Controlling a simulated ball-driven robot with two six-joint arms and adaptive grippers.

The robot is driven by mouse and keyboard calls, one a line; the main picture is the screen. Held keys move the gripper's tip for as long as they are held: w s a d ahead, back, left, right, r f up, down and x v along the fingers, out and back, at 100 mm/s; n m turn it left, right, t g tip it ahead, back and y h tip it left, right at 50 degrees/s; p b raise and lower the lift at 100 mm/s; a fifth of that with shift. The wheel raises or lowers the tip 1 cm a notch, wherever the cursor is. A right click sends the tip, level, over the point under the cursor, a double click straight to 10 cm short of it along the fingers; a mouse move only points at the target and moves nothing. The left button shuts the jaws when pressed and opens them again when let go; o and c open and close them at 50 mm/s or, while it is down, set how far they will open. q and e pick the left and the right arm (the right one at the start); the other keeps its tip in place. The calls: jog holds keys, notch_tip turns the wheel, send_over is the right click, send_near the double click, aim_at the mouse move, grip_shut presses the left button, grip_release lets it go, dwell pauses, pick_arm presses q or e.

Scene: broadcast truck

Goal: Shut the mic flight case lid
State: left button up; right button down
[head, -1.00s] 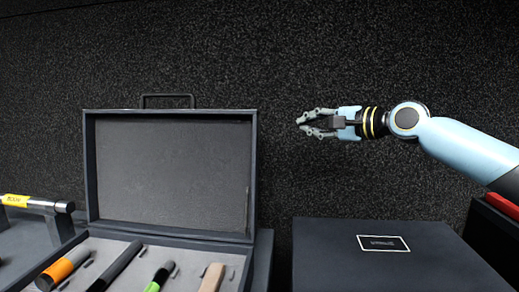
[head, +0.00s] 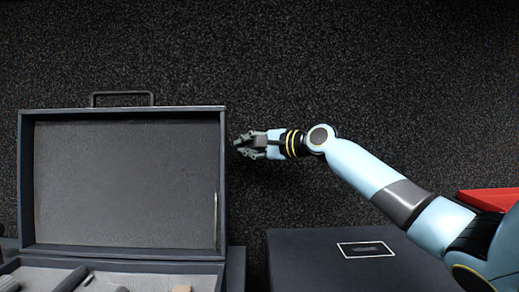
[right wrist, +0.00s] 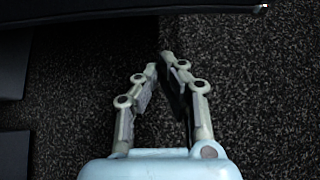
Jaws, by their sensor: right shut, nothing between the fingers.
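The mic flight case stands open at the left of the head view. Its dark lid (head: 125,185) is upright, grey lining towards me, with a handle (head: 122,94) on its top edge. Only the rear of the case's base (head: 140,279) shows, with grey foam and parts of a few items. My right gripper (head: 238,146) is shut and empty, just right of the lid's right edge, at its upper part. They look apart, but the depth gap is hard to judge. In the right wrist view the gripper's fingers (right wrist: 163,62) point at dark surfaces. My left gripper is out of view.
A dark closed box (head: 330,265) with a white-framed label stands right of the case. A red item (head: 488,198) lies at the far right. A dark speckled wall (head: 300,50) fills the background.

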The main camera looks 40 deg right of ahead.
jog(key=a, duration=0.1)
jog(key=s+a+p, duration=0.1)
jog(key=a, duration=0.1)
jog(key=shift+r, duration=0.2)
jog(key=shift+a, duration=0.1)
dwell(0.4)
